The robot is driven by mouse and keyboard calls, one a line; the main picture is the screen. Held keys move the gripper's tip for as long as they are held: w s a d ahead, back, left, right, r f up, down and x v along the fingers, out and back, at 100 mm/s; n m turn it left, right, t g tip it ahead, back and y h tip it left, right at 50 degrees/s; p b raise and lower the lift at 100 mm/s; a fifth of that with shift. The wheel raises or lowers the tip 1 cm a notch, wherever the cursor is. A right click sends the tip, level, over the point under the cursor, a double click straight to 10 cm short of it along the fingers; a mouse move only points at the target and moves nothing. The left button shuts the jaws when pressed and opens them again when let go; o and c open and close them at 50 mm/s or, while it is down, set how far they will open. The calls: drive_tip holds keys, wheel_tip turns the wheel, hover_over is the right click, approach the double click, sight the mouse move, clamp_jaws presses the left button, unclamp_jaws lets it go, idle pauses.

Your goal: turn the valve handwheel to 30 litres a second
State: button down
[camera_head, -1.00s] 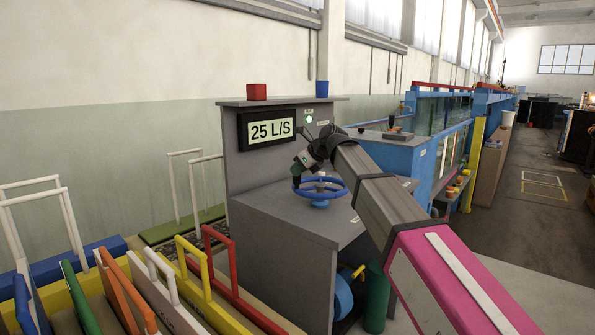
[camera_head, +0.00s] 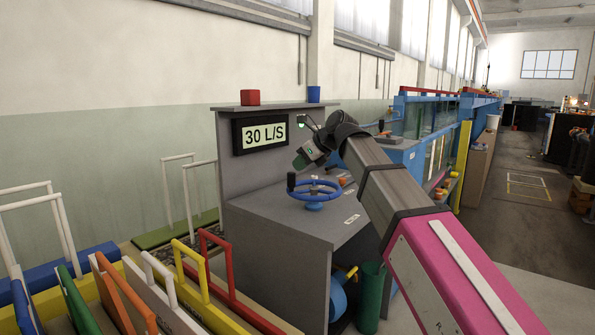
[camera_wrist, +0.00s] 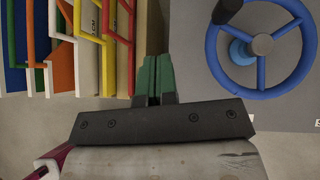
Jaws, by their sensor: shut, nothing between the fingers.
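The blue valve handwheel (camera_head: 314,190) lies flat on the grey console, with a dark upright knob (camera_head: 291,181) at its left rim. The display (camera_head: 261,134) above it reads 30 L/S. My gripper (camera_head: 301,163) is above the wheel, apart from it. In the wrist view, my gripper (camera_wrist: 155,72) has its green fingers together and empty. The handwheel (camera_wrist: 215,58) is to the right of the fingers there, with its knob (camera_wrist: 226,10) at the top left of the rim.
Coloured gate boards with handles (camera_head: 190,265) stand in a rack at the lower left. The blue flume (camera_head: 405,155) runs behind my arm. Open floor (camera_head: 515,225) lies at the right.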

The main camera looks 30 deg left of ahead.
sight(293, 178)
drive_tip(key=w+d+n+t, duration=0.3)
drive_tip(key=w+d+n, duration=0.15)
drive_tip(key=n, duration=0.95)
drive_tip(key=shift+t+h, duration=0.3)
drive_tip(key=shift+h, duration=0.2)
drive_tip(key=x, duration=1.1)
drive_tip(key=shift+a+r, duration=0.1)
drive_tip(key=shift+a, duration=0.5)
drive_tip(key=shift+w+a, duration=0.25)
drive_tip(key=shift+a, duration=0.3)
drive_tip(key=shift+w+a, duration=0.35)
drive_tip(key=shift+a, duration=0.45)
drive_tip(key=shift+s+d, duration=0.1)
drive_tip(key=shift+d, duration=0.05)
